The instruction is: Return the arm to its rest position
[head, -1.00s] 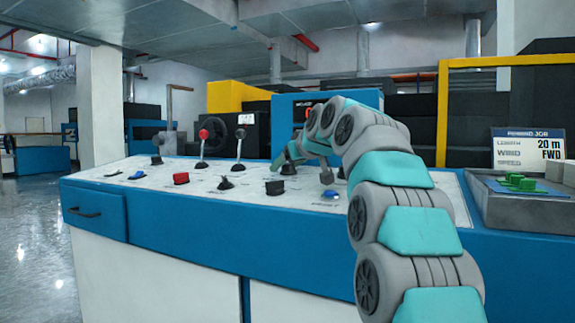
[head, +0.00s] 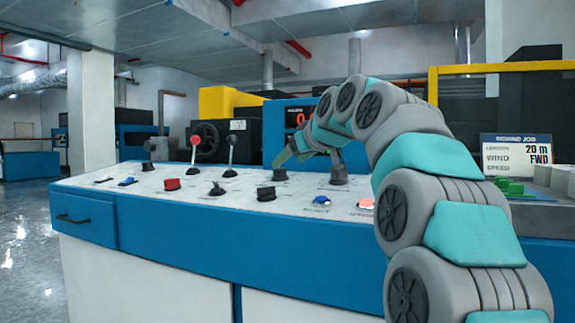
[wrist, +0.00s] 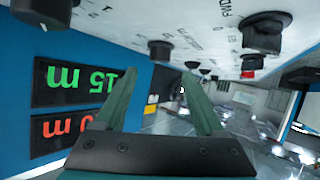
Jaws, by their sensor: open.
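My arm (head: 430,165) arches over the right part of the white control panel (head: 110,195) in the head view. My gripper (head: 283,156) points down and left above the back of the panel, partly hidden by my own wrist links. In the wrist view my gripper (wrist: 158,80) has its two green fingers spread apart, with nothing between them. The panel appears upside down there, with black knobs (wrist: 262,34) close to the fingers. I cannot tell from these views whether a fingertip touches anything.
A job sign (head: 516,155) stands at right. A green "15 m" display (wrist: 88,82) shows upside down in the wrist view. Floor (head: 25,230) is clear at left.

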